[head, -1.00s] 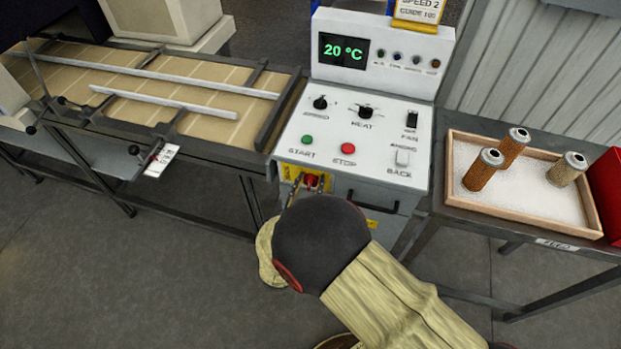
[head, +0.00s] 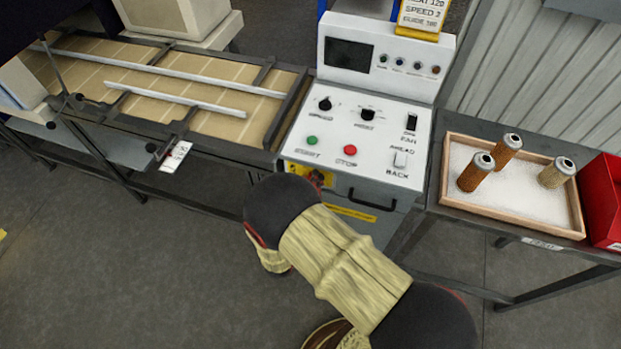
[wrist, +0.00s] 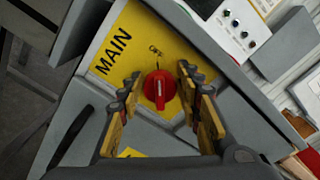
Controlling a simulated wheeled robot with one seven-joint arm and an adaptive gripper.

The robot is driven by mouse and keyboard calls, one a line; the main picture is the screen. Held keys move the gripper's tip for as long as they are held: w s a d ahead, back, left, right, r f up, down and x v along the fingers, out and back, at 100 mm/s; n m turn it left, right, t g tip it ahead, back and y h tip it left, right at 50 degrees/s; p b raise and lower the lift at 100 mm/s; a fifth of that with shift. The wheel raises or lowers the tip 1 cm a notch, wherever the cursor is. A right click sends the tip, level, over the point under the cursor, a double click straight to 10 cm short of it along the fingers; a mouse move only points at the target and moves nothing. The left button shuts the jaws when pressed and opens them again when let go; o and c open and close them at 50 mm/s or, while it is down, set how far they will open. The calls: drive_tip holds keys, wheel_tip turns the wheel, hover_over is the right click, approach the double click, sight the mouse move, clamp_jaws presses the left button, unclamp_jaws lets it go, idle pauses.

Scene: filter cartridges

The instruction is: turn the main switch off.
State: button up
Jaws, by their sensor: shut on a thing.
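The main switch is a red round knob (wrist: 158,92) on a yellow plate (wrist: 125,55) marked MAIN. In the wrist view its pale pointer line runs roughly up the picture, toward small dark marks on the plate. My gripper (wrist: 161,83) has one finger on each side of the knob and is shut on it. In the head view my arm hides most of the gripper; part of the red switch (head: 317,179) shows low on the front of the control cabinet (head: 345,150). The cabinet's display (head: 348,56) is dark.
Above the switch are a green START button (head: 312,141), a red STOP button (head: 350,150) and knobs. A drawer handle (head: 373,199) juts out beside the switch. A tray (head: 513,217) of cartridges stands at right, a conveyor (head: 215,120) at left. The floor in front is open.

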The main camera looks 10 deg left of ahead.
drive_tip(key=shift+a+n, duration=0.15)
drive_tip(key=shift+n, duration=0.35)
drive_tip(key=o, duration=1.1)
drive_tip(key=shift+o, duration=0.2)
drive_tip(key=s, duration=1.2)
drive_tip(key=shift+a, duration=0.4)
drive_tip(key=shift+f, duration=0.1)
